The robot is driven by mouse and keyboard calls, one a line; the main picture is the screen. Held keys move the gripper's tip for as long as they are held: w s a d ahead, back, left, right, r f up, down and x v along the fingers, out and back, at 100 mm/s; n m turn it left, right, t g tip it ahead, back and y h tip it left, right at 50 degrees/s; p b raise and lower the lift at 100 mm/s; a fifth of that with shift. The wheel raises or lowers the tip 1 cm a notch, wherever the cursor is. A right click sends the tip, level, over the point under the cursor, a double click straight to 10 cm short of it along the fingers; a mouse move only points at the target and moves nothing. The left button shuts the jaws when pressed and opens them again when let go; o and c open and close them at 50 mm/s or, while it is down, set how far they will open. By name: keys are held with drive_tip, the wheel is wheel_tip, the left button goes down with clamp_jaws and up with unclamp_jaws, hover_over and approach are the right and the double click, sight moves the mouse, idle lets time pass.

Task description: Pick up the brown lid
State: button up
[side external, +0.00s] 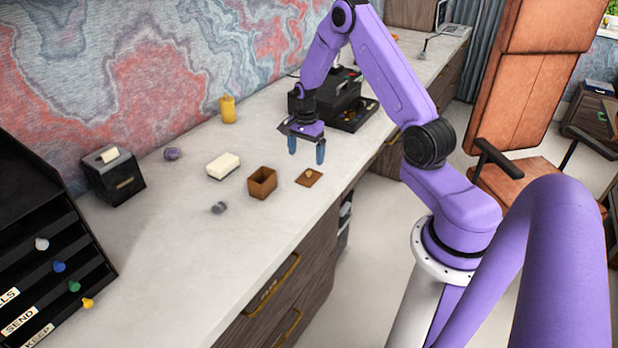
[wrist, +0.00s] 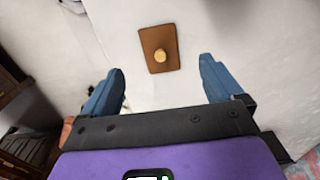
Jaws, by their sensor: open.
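The brown lid (side external: 308,178) is a flat square with a small light knob and lies on the desk top near its front edge. It also shows in the wrist view (wrist: 172,57), ahead of the fingertips and roughly centred between them. My gripper (side external: 306,158) is open and empty, with its blue fingers pointing down above the desk near the lid. In the wrist view my gripper (wrist: 160,82) has its two blue fingers spread wide apart. An open brown box (side external: 262,183) stands on the desk to the left of the lid.
A cream block (side external: 223,166), a small grey object (side external: 219,208), a purple object (side external: 171,154) and a yellow cup (side external: 228,110) are on the desk (side external: 180,260). A black organiser (side external: 40,230) stands at the left. A black machine (side external: 340,97) stands behind my gripper.

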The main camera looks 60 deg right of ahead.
sight(307, 179)
drive_tip(key=shift+d+f, duration=0.1)
drive_tip(key=shift+f, duration=3.95)
drive_tip(key=c, duration=1.1)
